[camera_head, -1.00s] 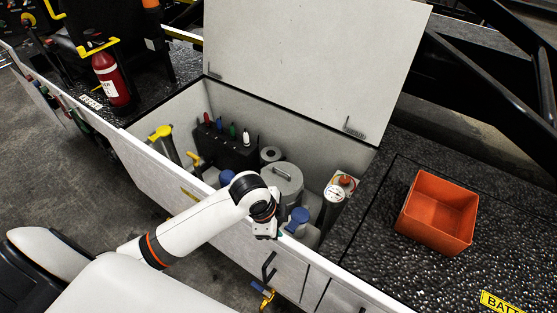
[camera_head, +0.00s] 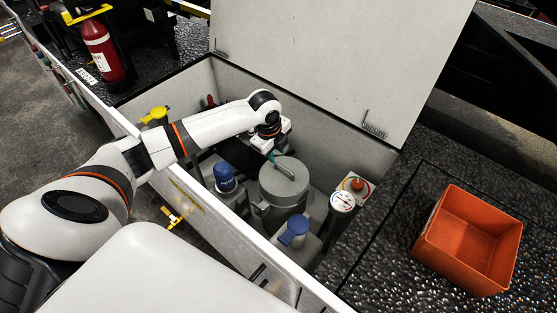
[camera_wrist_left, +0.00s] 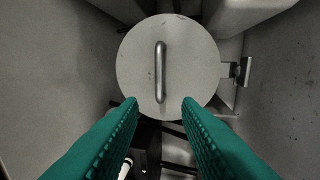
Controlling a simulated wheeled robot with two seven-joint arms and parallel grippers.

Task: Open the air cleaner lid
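The air cleaner is a grey round canister (camera_head: 282,212) inside the open compartment. Its round grey lid (camera_head: 290,184) lies flat on top. In the left wrist view the lid (camera_wrist_left: 135,72) shows a metal bar handle (camera_wrist_left: 160,72) across its middle and a small bracket (camera_wrist_left: 235,71) at its right edge. My left gripper (camera_head: 275,160) is over the far side of the lid. Its green fingers (camera_wrist_left: 162,103) are spread, with the handle in line with the gap between them and nothing gripped. I cannot tell whether the fingers touch the lid. My right gripper is out of view.
The raised compartment cover (camera_head: 335,55) stands behind. Blue-capped parts (camera_head: 295,231) and a gauge (camera_head: 342,201) sit close to the canister. The white front wall (camera_head: 235,232) borders the compartment. An orange bin (camera_head: 468,238) rests on the black deck at right.

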